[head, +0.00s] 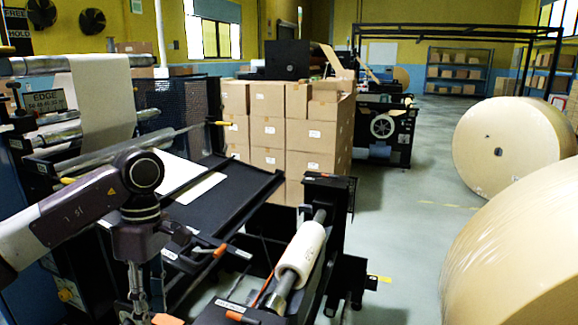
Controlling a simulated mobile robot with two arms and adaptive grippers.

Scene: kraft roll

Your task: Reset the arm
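My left arm comes in from the left, its purple-grey links bending at a round black joint. My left gripper (137,270) hangs below that joint at the lower left, in front of the black machine. Its lower end is near the bottom edge of the picture, and I cannot make out whether its fingers are open or shut. I see nothing clearly held in it. My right arm and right gripper are not in view.
A black roll machine (232,190) stands close in front, with a small white roll (303,248) on its shaft. Stacked cartons (268,130) stand behind it. Grey floor (405,215) between is clear.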

